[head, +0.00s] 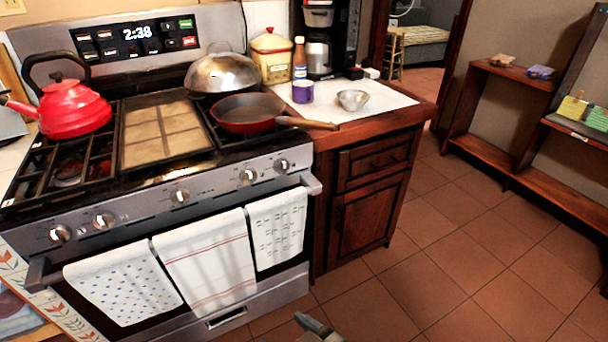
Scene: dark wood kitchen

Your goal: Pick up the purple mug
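The purple mug (303,92) stands upright on the white counter top to the right of the stove. A small metal bowl (352,99) is to its right, and a bottle (299,58) stands behind it. My gripper (313,325) shows only in part at the bottom edge of the head view, low over the floor and far from the mug. I cannot tell whether its fingers are open or shut.
A skillet (247,112) on the stove has a handle reaching over the counter in front of the mug. A coffee maker (319,39) and a canister (272,56) stand behind. The tiled floor (450,240) at right is clear.

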